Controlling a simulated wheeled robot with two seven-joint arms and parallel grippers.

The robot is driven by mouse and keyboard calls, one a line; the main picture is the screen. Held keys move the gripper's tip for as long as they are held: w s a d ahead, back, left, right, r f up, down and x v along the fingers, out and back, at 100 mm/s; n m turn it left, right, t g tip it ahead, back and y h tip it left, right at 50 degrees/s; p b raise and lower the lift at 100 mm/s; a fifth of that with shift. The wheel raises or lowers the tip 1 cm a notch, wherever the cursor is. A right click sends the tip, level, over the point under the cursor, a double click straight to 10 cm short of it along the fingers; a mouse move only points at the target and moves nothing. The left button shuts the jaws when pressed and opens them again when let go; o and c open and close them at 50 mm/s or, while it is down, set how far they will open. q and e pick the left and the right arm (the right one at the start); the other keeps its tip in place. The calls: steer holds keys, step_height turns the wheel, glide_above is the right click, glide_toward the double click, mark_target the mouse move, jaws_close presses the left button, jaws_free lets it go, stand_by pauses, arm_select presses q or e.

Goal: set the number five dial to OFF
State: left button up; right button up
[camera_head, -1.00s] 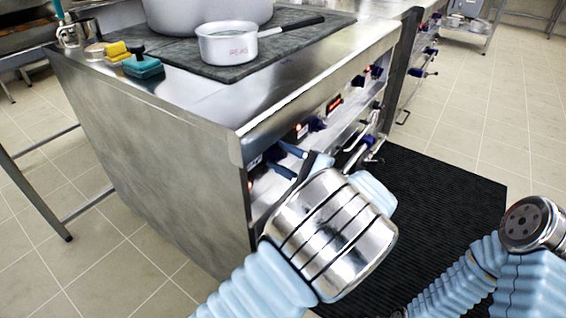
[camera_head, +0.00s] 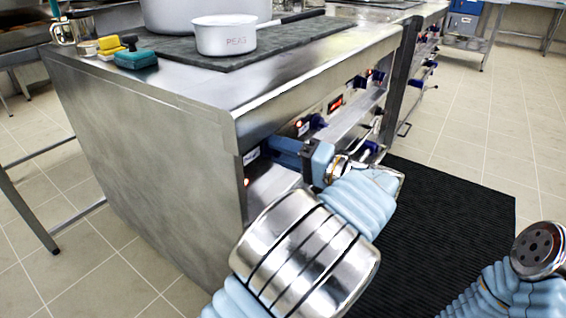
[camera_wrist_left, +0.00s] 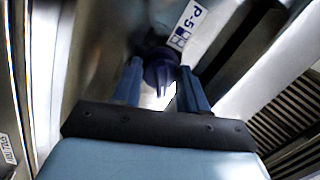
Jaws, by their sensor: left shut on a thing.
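The number five dial (camera_wrist_left: 160,68) is a dark blue knob under the "P-5" label (camera_wrist_left: 188,22) in the left wrist view. My left gripper (camera_wrist_left: 160,80) is shut on it, with one blue finger on each side. In the head view my left gripper (camera_head: 278,150) reaches the near end of the stove's front panel, and its fingers hide the dial there. My right gripper is out of view; only part of my right arm shows at the lower right.
A rail runs below the dials, close to my left wrist. A black mat (camera_head: 450,200) lies on the floor.

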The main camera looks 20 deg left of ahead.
arm_select(q)
steer(key=n+b, duration=0.6)
steer(key=n+h+b, duration=0.1)
steer(key=n+b, duration=0.2)
steer(key=b, duration=0.1)
steer(key=shift+f+n, duration=0.25)
steer(key=shift+n, duration=0.05)
steer(key=shift+r+n+b, duration=0.2)
steer(key=shift+n+b, duration=0.2)
steer(key=shift+n, duration=0.7)
steer(key=o, duration=1.1)
steer(key=shift+c, duration=0.2)
steer(key=shift+r, duration=0.1)
steer(key=p+v, duration=0.3)
steer(key=v, duration=1)
steer(key=shift+d, duration=0.4)
